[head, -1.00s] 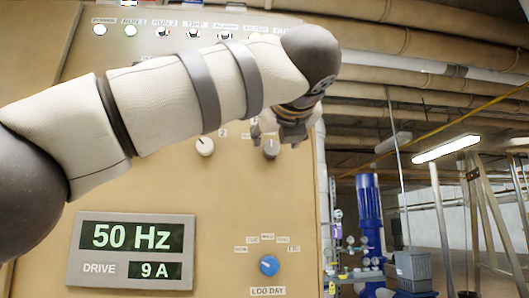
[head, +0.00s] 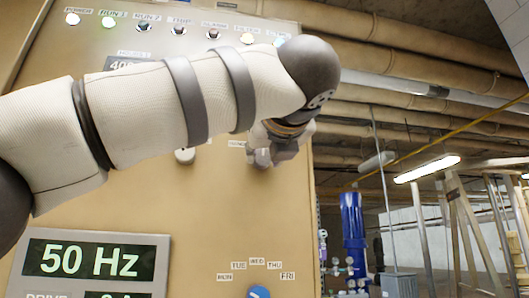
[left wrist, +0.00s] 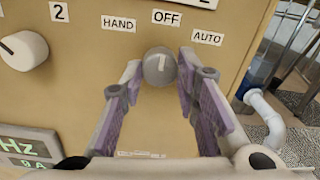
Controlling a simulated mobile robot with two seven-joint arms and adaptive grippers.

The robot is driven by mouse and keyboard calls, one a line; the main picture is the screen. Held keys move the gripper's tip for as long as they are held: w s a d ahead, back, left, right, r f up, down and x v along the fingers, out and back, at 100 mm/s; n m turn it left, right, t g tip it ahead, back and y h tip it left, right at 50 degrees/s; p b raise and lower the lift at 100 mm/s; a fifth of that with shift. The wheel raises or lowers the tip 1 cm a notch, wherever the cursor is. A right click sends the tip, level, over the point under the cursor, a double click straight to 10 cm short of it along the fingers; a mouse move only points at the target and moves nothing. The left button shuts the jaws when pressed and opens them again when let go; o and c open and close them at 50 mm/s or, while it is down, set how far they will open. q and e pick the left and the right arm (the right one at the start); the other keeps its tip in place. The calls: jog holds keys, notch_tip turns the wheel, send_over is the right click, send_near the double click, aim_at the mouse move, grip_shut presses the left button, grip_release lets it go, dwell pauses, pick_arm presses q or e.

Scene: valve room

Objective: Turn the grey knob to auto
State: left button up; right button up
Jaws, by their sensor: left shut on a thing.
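The grey knob (left wrist: 160,66) is round with a white mark and sits on the tan panel. In the left wrist view its mark points up, roughly at the OFF label (left wrist: 166,18). The HAND label (left wrist: 118,23) is to its left and the AUTO label (left wrist: 207,38) to its upper right. My left gripper (left wrist: 160,72) is shut on the knob, one finger on each side. In the head view my left gripper (head: 270,155) is at the panel and largely hides the knob. My right gripper is not in view.
A white knob (left wrist: 22,50) is left of the grey one. A blue knob (head: 258,292) is low on the panel, with a 50 Hz display (head: 98,260) at left. Indicator lights (head: 143,26) line the top. Beyond the panel's right edge stands a blue pump (head: 352,225).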

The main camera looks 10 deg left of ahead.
pick_arm(q)
jog(key=shift+m, duration=0.3)
jog(key=m, duration=0.3)
jog(key=shift+r+m, duration=0.1)
jog(key=shift+m, duration=2.4)
jog(key=o, duration=1.2)
jog(key=shift+c, duration=0.2)
jog(key=shift+w, duration=0.15)
